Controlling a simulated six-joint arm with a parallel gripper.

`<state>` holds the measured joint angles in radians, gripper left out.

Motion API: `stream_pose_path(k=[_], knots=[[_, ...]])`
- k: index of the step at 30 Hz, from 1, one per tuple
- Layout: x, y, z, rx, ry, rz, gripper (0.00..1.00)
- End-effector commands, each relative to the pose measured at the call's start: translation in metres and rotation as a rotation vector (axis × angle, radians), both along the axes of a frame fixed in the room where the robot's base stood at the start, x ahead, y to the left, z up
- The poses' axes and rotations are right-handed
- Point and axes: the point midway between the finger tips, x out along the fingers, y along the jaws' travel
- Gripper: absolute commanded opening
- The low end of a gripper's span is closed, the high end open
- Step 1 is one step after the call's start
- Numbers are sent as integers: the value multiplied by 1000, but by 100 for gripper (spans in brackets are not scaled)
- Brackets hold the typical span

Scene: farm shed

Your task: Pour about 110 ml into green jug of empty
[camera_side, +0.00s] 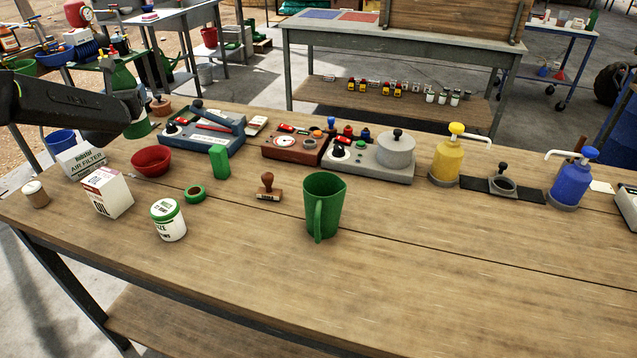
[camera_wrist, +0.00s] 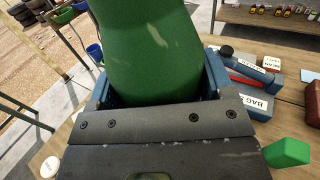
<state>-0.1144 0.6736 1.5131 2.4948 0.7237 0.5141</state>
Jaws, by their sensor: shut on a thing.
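The green jug (camera_side: 322,212) stands upright on the bench at the middle of the side view, its handle towards the camera. Its inside looks dark and I cannot tell whether liquid is in it. My gripper (camera_side: 126,104) is at the far left, well apart from the jug. It is shut on a green bottle (camera_side: 124,76), which is partly hidden by the gripper in the side view. In the wrist view the bottle (camera_wrist: 150,45) fills the space between the blue jaws. Its contents cannot be seen.
A red bowl (camera_side: 151,162), an oil box (camera_side: 108,192), a white tub (camera_side: 168,220), a green block (camera_side: 219,162) and a stamp (camera_side: 268,188) lie between my gripper and the jug. Devices and yellow and blue pump bottles line the back. The bench front is clear.

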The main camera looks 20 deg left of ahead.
Motion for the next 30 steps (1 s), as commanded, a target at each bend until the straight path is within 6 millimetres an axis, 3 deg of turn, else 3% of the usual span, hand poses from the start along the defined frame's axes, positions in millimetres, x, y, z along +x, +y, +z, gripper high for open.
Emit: stream_pose_path(k=[3, 14, 24, 30], knots=[[11, -46, 1, 1, -3, -71, 41], [25, -175, 1, 0, -3, -266, 41], [14, -296, 1, 1, -3, -450, 41], [2, -346, 1, 1, -3, -526, 41]])
